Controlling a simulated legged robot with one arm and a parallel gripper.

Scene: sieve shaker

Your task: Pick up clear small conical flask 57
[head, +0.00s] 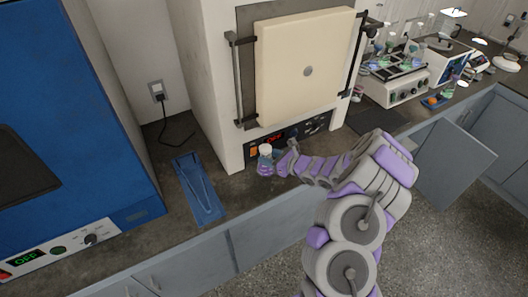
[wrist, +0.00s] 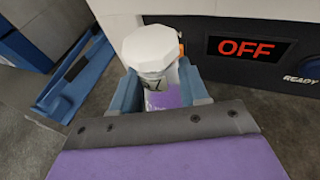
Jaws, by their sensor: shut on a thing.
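The small conical flask 57 (head: 265,163) stands in front of the furnace on the dark counter in the head view, with a bluish-purple lower part. In the wrist view its white cap (wrist: 151,48) and a label reading 57 show between the fingers. My gripper (head: 270,166) reaches it from the right and is shut on it. In the wrist view the blue-grey fingers (wrist: 160,92) sit on both sides of the flask. Its base is mostly hidden, so I cannot tell whether it touches the counter.
The furnace (head: 205,80) stands right behind the flask, its panel reading OFF. A blue tray (head: 212,213) with tongs lies to the left, beside a large blue machine (head: 45,100). A shaker with flasks (head: 395,85) stands at the right. The counter's front edge is close.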

